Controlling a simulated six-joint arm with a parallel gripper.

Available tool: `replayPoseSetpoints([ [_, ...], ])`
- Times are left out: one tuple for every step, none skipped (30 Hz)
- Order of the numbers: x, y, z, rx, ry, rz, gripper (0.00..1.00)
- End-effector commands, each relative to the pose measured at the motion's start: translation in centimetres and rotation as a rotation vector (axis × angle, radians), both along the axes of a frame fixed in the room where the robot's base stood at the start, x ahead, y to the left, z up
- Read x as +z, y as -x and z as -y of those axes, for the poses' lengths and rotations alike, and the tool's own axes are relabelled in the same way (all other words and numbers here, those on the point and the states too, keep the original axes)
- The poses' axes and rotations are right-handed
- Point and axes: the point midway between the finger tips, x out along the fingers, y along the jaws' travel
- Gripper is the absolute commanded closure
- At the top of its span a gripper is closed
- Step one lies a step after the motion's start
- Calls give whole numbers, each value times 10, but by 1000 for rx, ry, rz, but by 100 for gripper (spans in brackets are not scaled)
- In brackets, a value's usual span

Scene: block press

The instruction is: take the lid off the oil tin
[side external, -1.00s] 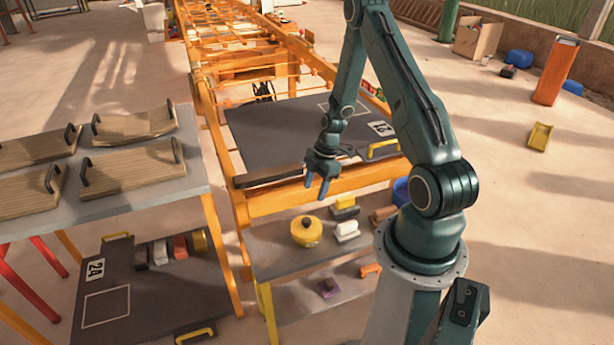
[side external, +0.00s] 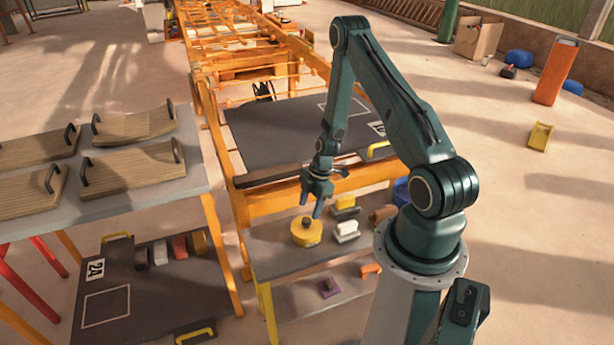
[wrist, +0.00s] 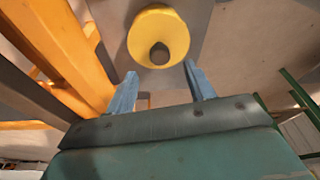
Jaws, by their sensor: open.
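The oil tin (side external: 306,237) is a round yellow tin on the grey shelf below the orange frame. Its lid has a dark round knob (side external: 306,221) on top. In the wrist view the yellow lid (wrist: 158,30) and its knob (wrist: 159,53) show at the top, just beyond the fingertips. My gripper (side external: 311,207) is open and empty, pointing down above the tin. Its two blue-grey fingers (wrist: 160,80) stand apart with nothing between them. I cannot tell the exact height of the fingertips over the knob.
Yellow-topped and white-topped blocks (side external: 346,230) stand close to the right of the tin. The orange frame (side external: 272,204) rises just behind it. The grey shelf left of the tin (side external: 265,258) is bare.

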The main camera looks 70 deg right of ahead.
Motion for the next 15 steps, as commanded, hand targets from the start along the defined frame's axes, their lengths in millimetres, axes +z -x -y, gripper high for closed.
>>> replayPoseSetpoints([
  [-4, 0, -1, 0, -1, -1, 47],
  [-6, 0, -1, 1, -1, -2, 47],
  [-10, 0, -2, 1, -2, -2, 47],
  [-13, -1, -3, 1, -2, -2, 47],
  [-16, -1, -3, 1, -2, -2, 47],
  [-20, -1, -4, 1, -3, -3, 47],
  [-23, -2, -5, 1, -2, -2, 47],
  [-26, -2, -5, 1, -1, -1, 47],
  [-30, -3, -6, 2, -1, -2, 47],
  [-33, -3, -7, 2, -2, -2, 47],
  [-36, -4, -7, 2, -2, -2, 47],
  [-39, -4, -8, 2, -1, -2, 47],
  [-41, -4, -9, 2, -1, -2, 47],
  [-42, -5, -9, 2, -1, -2, 47],
  [-44, -5, -9, 1, -1, -1, 47],
])
